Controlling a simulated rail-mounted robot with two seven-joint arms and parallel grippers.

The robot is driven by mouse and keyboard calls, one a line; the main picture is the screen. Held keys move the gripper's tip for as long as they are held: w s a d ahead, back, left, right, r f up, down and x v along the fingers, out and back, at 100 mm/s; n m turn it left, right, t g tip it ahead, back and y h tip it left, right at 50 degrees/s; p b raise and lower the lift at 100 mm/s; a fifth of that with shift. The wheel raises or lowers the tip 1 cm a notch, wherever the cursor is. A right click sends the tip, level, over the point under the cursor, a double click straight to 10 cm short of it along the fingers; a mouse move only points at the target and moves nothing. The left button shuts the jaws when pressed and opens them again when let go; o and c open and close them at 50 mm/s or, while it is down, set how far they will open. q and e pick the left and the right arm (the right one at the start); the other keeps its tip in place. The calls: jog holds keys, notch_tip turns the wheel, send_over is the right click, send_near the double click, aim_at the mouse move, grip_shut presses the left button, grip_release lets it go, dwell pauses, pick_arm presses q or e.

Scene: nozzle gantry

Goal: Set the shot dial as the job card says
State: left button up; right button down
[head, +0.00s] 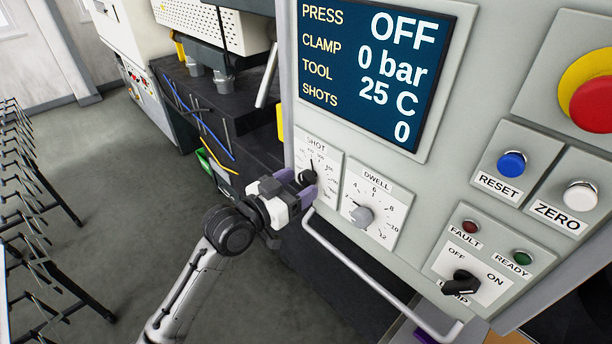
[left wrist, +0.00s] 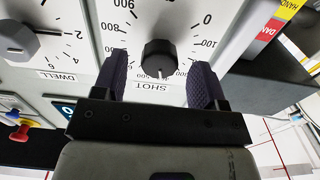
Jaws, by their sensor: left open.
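The shot dial has a black knob (head: 307,177) on a white scale plate at the left of the grey panel. In the left wrist view the knob (left wrist: 160,54) appears upside down, its white pointer line aimed toward the SHOT label, around mid-scale; the exact number is unclear. My left gripper (head: 302,189) is at the dial, open, with one purple finger on each side of the knob; in the left wrist view gaps show between the fingers and the knob. I see no readable job card. My right gripper is not clearly in view.
The dwell dial (head: 362,215) is just right of the shot dial. A screen (head: 372,70) above reads press OFF, 0 bar, 25 C, shots 0. A rail handle (head: 380,280) runs below.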

pick_arm(q)
jog(key=shift+x, duration=1.4)
jog(key=c, duration=0.9)
